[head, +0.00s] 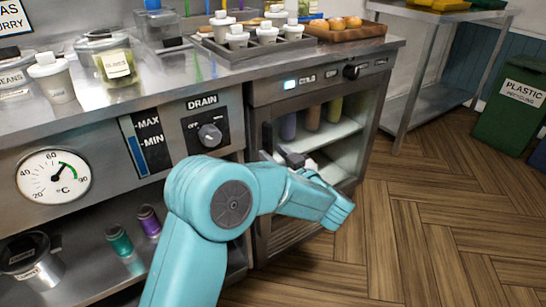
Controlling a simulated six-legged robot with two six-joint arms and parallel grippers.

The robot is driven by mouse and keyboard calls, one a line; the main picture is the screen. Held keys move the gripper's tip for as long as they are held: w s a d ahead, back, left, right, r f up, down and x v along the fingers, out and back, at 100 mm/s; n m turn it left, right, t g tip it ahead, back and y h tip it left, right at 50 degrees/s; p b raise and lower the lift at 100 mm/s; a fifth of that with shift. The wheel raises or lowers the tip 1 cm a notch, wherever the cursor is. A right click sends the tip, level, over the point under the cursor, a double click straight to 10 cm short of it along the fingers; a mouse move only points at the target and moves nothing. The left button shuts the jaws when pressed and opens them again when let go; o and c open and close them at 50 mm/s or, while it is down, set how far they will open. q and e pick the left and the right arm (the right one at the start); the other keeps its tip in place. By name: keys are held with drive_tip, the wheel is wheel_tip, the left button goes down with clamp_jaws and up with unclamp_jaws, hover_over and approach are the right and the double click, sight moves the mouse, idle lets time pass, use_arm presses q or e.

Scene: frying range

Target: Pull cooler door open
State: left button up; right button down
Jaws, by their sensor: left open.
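The cooler (320,85) is set under the counter at the middle right, with a control strip along its top. Its door (370,110) has a dark frame around a clear pane and looks shut. A dark upright bar, likely the handle (267,135), runs near the door's left edge. My left arm reaches across the lower part of the cooler. My left gripper (289,156) is open in front of the door, just right of this bar. I cannot tell whether it touches the door. The arm hides the bar's lower end. My right gripper is not in view.
Several cans (312,116) stand on a shelf inside the cooler. Jars and sauce tubs (268,32) crowd the counter above. A steel table (437,70) and a green plastic-recycling bin (513,105) stand to the right. The wooden floor (430,215) before them is clear.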

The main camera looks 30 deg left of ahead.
use_arm(q)
drive_tip(key=shift+x, duration=0.9)
drive_tip(key=shift+w, duration=0.1)
clamp_jaws()
drive_tip(key=shift+d, duration=0.2)
